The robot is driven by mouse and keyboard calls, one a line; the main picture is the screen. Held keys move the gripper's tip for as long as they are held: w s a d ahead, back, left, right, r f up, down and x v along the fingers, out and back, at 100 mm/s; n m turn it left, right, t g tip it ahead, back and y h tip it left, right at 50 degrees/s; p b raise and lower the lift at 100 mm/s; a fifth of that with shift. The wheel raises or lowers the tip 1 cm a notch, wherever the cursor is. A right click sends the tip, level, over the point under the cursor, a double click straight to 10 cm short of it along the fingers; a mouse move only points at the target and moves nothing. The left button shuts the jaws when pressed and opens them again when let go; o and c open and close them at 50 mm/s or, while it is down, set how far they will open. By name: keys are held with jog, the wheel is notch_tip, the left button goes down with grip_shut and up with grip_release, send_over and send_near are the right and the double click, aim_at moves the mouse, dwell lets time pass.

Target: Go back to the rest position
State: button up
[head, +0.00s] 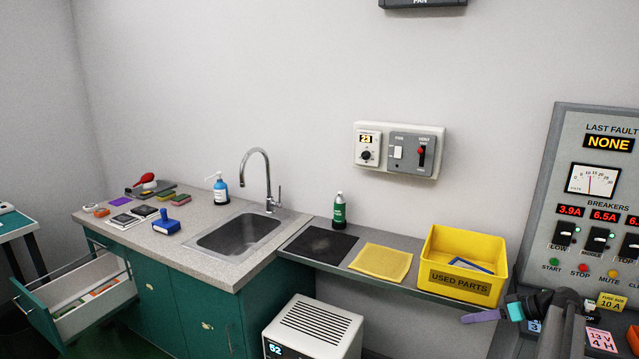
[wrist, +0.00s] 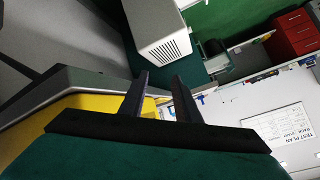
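My gripper (head: 472,318) is at the lower right of the head view, in front of the shelf and just below the yellow bin. Its purple fingers point left. In the wrist view the two dark fingers (wrist: 160,84) stand apart, with nothing held between them. My arm reaches in from the lower right, in front of the breaker panel's lower part.
A yellow used-parts bin (head: 461,283) with a blue item stands on the shelf (head: 420,287) close behind my gripper. The breaker panel (head: 590,145) is at right. A vented white unit (head: 313,330) stands below the shelf. At left, a drawer (head: 92,297) is open.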

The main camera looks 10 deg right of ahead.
jog(key=s+a+f+m+g, duration=0.1)
jog(key=s+a+f+g, duration=0.25)
jog(key=a+f, duration=1.05)
jog(key=s+a+f+m+g, duration=0.15)
jog(key=a+f+g, duration=0.25)
jog(key=a+f, duration=1)
jog(key=s+a+f+g+h, duration=0.2)
jog(key=s+a+f, duration=0.2)
jog(key=s+a, duration=0.25)
jog(key=s+a+f+g+h, duration=0.1)
jog(key=s+a+f+g, duration=0.15)
jog(key=s+a, duration=0.4)
jog(key=s+a+f+h, duration=0.2)
jog(key=s, duration=0.4)
jog(key=s+a+f+g+h, duration=0.1)
jog(key=s+a+f+h, duration=0.1)
jog(key=s, duration=0.5)
jog(key=shift+s+a+f+g, duration=0.25)
jog(key=shift+s+f+g, duration=0.05)
jog(key=shift+f, duration=0.35)
